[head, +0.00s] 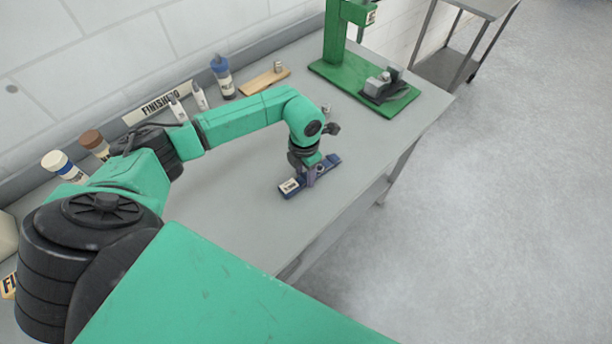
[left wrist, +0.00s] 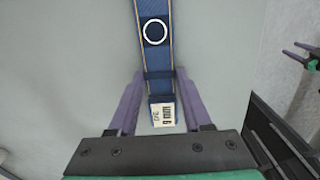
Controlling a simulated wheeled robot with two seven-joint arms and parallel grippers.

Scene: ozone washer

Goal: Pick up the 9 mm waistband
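The 9 mm waistband (head: 291,186) is a dark blue strip with a white label, lying flat on the grey table. In the left wrist view the waistband (left wrist: 156,55) runs upward, with a white ring on it and a "9 mm" label at its near end. My left gripper (head: 311,178) is over the strip, pointing down. In the left wrist view its purple fingers (left wrist: 160,78) stand on either side of the strip, with narrow gaps, so it looks open. Part of the strip is hidden in the head view. My right gripper (left wrist: 302,54) shows at the right edge, its fingers apart and empty.
A green press (head: 365,85) stands at the table's far end. Bottles (head: 222,78), a wooden board (head: 263,81) and a "FINISHED" sign (head: 157,103) line the wall side. The table (head: 235,215) around the strip is clear. Its edge lies to the right.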

